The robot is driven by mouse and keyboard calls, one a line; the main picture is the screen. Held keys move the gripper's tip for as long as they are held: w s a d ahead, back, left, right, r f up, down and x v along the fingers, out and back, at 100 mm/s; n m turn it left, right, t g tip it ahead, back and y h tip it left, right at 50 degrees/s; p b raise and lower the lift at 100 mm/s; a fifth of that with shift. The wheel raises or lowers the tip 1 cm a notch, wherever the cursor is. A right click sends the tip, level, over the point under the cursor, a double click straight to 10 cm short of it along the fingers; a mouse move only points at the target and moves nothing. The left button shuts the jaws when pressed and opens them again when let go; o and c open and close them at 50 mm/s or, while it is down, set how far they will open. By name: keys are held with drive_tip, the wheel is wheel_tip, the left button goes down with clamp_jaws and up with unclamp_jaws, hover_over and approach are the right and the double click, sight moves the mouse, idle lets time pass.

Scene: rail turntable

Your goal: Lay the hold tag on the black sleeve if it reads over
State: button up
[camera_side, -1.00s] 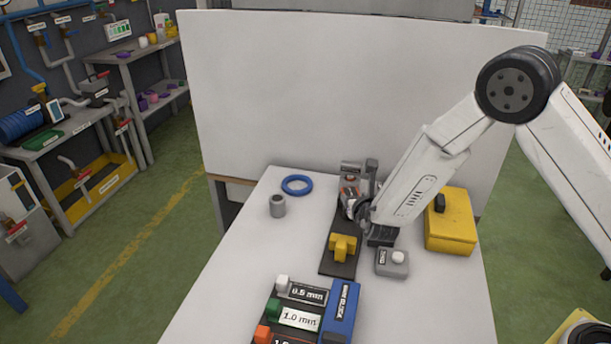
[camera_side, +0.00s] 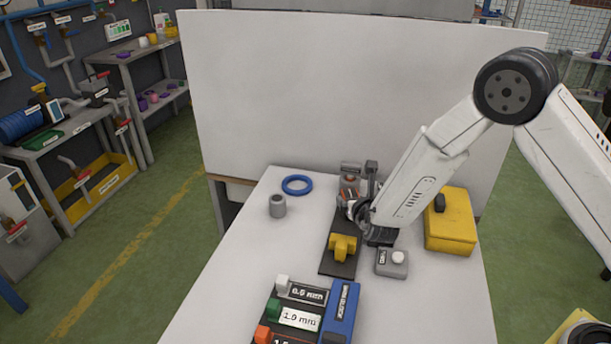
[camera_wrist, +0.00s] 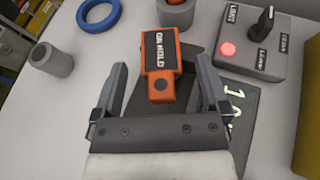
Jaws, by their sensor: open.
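An orange tag with a black label reading "QA HOLD" (camera_wrist: 160,72) lies between the fingers of my gripper (camera_wrist: 163,88) in the wrist view. The fingers are open, with a gap on each side of the tag. In the side view my gripper (camera_side: 354,210) is low over the far part of the dark plate (camera_side: 338,268), and the tag is hard to make out. A second grey cylinder (camera_wrist: 175,12) is beyond the tag. I cannot pick out a clearly black sleeve.
A grey box with a lit red lamp and black knob (camera_wrist: 255,62) stands right of the tag. A partly hidden digit panel (camera_wrist: 243,112) lies nearer. A blue ring (camera_side: 297,185), yellow case (camera_side: 450,232) and labelled block rack (camera_side: 262,308) surround the work.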

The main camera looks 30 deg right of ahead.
drive_tip(key=v, duration=1.2)
drive_tip(key=shift+r, duration=0.15)
idle(0.4)
drive_tip(key=s+d+m+g+h, duration=0.2)
drive_tip(key=s+d+m+g, duration=0.85)
drive_tip(key=m, duration=0.55)
drive_tip(key=shift+s+a+r+m+t+y, duration=0.1)
drive_tip(key=shift+s+a+r+m+y, duration=0.6)
drive_tip(key=shift+m, duration=1.9)
drive_tip(key=shift+s+a+f+m+t+y, duration=0.1)
drive_tip(key=shift+s+a+m+y, duration=0.45)
drive_tip(key=shift+m+y, duration=1.6)
drive_tip(key=shift+s+a+r+m+t+y, duration=0.1)
drive_tip(key=shift+s+a+r+m+y, duration=0.5)
drive_tip(key=shift+m, duration=2.45)
drive_tip(key=shift+s+d+f, duration=0.2)
drive_tip(key=shift+s+d, duration=0.15)
